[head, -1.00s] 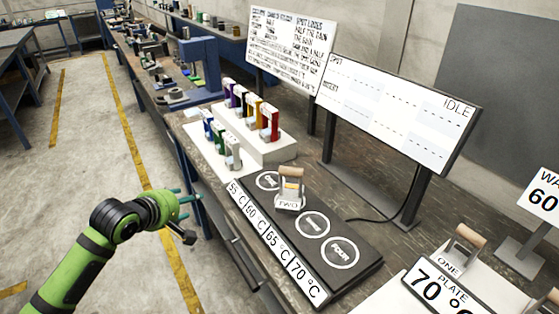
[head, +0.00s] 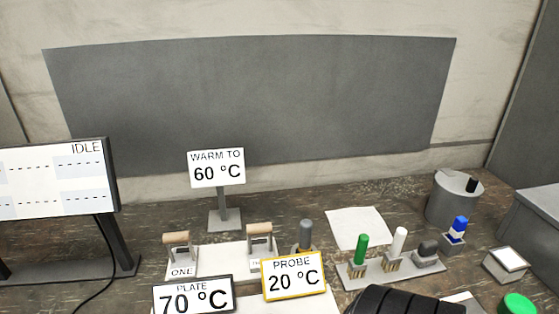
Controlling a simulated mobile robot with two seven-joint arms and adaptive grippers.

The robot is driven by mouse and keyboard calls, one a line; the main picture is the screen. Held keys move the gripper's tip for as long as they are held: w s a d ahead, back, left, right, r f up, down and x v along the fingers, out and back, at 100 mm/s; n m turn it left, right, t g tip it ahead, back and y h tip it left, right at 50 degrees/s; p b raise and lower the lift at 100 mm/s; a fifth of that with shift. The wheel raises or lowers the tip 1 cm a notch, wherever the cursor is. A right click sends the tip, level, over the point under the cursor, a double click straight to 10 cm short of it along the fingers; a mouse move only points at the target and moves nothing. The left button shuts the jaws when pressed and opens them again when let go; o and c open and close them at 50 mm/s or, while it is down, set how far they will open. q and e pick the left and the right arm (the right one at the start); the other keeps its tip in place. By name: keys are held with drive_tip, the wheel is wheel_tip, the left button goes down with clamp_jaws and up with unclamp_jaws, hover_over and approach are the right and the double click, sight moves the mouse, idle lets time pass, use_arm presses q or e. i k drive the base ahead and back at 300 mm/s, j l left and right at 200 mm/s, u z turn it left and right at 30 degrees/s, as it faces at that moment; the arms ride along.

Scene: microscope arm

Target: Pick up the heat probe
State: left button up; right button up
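The heat probe appears to be the grey, upright, round-topped handle (head: 305,232) just behind the yellow-framed sign (head: 293,277) reading "PROBE 20 °C". Its lower part is hidden by that sign. Neither of my grippers shows in the head view now. A black ribbed shape at the bottom edge may be part of my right arm.
Left of the probe stand two wooden-handled blocks (head: 180,256) behind a "PLATE 70 °C" sign (head: 193,297). A "WARM TO 60 °C" sign (head: 217,169) stands behind. To the right are a tool rack (head: 395,270), white sheet (head: 358,228) and grey canister (head: 453,200).

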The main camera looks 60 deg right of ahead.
sight(305, 246)
drive_tip(key=j+z, duration=0.1)
drive_tip(key=z, duration=0.35)
drive_tip(key=j+z, duration=0.1)
drive_tip(key=z, duration=0.35)
drive_tip(key=k+z, duration=0.1)
drive_tip(key=z, duration=0.35)
drive_tip(key=j+z, duration=0.1)
drive_tip(key=z, duration=0.35)
drive_tip(key=k+j+z, duration=0.15)
drive_tip(key=k+l, duration=0.05)
drive_tip(key=k, duration=0.05)
